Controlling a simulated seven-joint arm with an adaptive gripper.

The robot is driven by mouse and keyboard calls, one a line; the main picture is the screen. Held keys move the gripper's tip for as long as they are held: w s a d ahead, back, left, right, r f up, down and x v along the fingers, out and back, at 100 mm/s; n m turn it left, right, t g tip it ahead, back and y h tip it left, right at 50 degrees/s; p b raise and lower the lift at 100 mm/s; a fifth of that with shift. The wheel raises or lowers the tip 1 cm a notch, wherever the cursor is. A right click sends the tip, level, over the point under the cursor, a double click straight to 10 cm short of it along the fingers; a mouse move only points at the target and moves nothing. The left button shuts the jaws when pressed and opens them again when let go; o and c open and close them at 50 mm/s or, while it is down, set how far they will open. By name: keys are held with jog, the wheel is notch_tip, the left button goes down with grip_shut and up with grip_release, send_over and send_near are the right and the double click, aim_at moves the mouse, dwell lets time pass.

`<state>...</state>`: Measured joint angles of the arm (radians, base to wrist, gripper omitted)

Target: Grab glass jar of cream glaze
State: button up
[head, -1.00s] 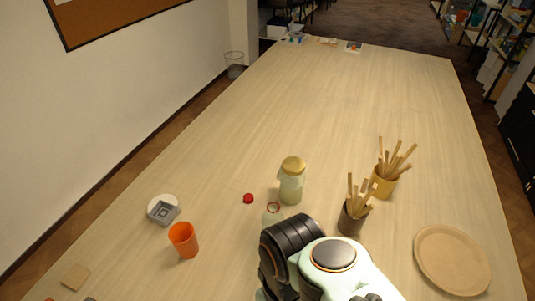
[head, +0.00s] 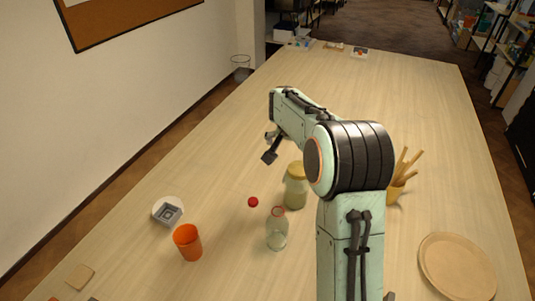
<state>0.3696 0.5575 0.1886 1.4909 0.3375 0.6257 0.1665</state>
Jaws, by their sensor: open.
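A glass jar with a gold lid and pale, cream-green contents (head: 295,192) stands upright near the middle of the table in the head view. My arm passes close along its right side in the picture. My gripper (head: 268,147) is above the table, up and left of the jar in the picture, open and empty. One dark finger shows clearly; the other is partly hidden. The gripper is apart from the jar.
A clear bottle with a red rim (head: 277,232) stands just in front of the jar, with a red cap (head: 253,202) nearby. An orange cup (head: 188,243) is at left, a round tan board (head: 457,266) at right. A yellow tool cup (head: 394,196) is partly behind my arm.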

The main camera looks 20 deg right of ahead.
jog(key=g, duration=0.1)
send_over(299, 168)
jog(key=s+a, duration=0.2)
notch_tip(299, 168, down, 4)
jog(key=shift+d+f, duration=0.15)
jog(key=shift+f, duration=0.1)
jog(key=x, duration=0.5)
jog(key=shift+w+d+f, duration=0.2)
jog(key=shift+w+f, duration=0.1)
jog(key=shift+f, duration=0.3)
jog(key=c, duration=1.3)
